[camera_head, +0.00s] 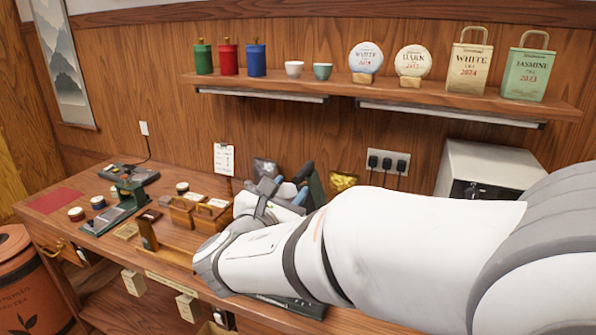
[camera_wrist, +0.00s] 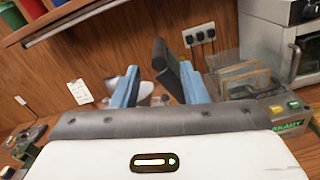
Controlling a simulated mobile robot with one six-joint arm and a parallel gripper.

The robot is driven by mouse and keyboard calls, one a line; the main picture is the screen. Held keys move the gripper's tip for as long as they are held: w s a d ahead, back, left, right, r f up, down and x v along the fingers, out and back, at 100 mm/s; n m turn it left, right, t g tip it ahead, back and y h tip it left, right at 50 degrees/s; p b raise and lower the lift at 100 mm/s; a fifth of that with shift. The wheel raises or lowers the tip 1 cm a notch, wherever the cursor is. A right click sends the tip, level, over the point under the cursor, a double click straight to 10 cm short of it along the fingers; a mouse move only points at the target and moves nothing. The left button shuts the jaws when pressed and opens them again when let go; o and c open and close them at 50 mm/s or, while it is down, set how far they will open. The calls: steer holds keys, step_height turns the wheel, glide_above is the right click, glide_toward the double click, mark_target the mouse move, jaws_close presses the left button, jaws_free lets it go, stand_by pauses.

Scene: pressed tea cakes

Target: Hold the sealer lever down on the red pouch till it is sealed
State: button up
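My gripper (camera_wrist: 158,82) is open in the wrist view, its two blue-grey fingers apart with nothing clearly held. A dark upright bar (camera_wrist: 172,72), perhaps the sealer lever, shows between and beyond the fingers; I cannot tell whether they touch it. A unit with green and yellow buttons and a lit green display (camera_wrist: 288,124), perhaps the sealer's body, is at the right. In the head view, my gripper (camera_head: 284,190) is near a dark green upright piece (camera_head: 317,187), and my forearm hides much of this area. I cannot make out a red pouch.
A gold pouch (camera_head: 342,181) and a silver pouch (camera_head: 265,168) stand near the wall. Wooden boxes (camera_head: 196,214) and small gear crowd the bench left of my gripper. A shelf (camera_head: 400,94) runs above.

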mark_target(300, 172)
steer(key=p+x, duration=0.1)
steer(key=x, duration=0.5)
steer(key=shift+w+d, duration=0.1)
steer(key=shift+w, duration=0.3)
steer(key=shift+c, duration=0.3)
jaws_close()
